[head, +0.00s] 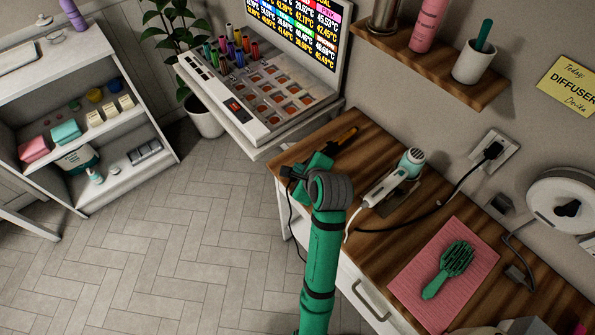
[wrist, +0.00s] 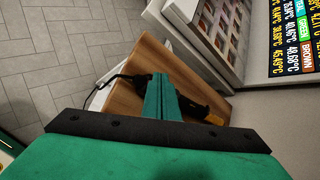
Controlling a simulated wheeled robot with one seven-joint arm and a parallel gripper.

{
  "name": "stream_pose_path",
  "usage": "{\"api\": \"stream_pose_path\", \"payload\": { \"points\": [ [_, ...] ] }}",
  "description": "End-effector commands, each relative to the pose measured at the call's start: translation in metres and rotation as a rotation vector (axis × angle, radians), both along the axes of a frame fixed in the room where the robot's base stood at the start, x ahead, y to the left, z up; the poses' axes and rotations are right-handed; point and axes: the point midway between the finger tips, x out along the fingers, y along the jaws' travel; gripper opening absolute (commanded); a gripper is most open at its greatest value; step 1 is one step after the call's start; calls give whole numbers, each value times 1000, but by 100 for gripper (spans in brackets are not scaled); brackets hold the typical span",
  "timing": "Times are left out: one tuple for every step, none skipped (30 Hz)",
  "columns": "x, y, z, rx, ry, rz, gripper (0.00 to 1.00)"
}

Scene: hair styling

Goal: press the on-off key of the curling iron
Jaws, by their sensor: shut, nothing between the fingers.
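A black curling iron with an orange part at one end (head: 342,139) lies on the wooden counter, towards its far left end. In the wrist view, its dark body (wrist: 196,103) shows to the right of my fingers, and a black cord runs off to the left. My green gripper (head: 318,163) is over the cord side of the iron and covers much of it in the head view. In the wrist view, my gripper's fingers (wrist: 160,84) are together with nothing between them. I cannot tell whether they touch the iron. The on-off key is not visible.
A white styling tool with a round grille (head: 412,160) lies right of my gripper. A green brush (head: 455,262) is on a pink mat (head: 408,293). A plugged black cord (head: 455,190) crosses the counter. A colour station (head: 257,125) stands behind, and a wooden shelf (head: 425,55) hangs above.

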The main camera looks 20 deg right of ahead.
Motion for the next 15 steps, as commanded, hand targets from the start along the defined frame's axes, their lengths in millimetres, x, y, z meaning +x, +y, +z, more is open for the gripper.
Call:
{"api": "stream_pose_path", "payload": {
  "points": [
    [1, 0, 3, -1, -1, 1, 0],
    [0, 0, 4, -1, -1, 1, 0],
    [0, 0, 6, -1, -1, 1, 0],
    [0, 0, 7, 0, -1, 1, 0],
    [0, 0, 8, 0, -1, 1, 0],
    [0, 0, 8, 0, 0, 0, 0],
    [0, 0, 8, 0, 0, 0, 0],
    [0, 0, 8, 0, 0, 0, 0],
    [0, 1, 8, 0, 1, 1, 0],
    [0, 2, 8, 0, 0, 2, 0],
    [1, 2, 8, 0, 0, 2, 0],
    [0, 2, 8, 0, 1, 3, 0],
    [1, 2, 8, 0, 1, 3, 0],
    [1, 2, 8, 0, 0, 2, 0],
    [1, 2, 10, -1, -1, 4, 0]
  ]
}}
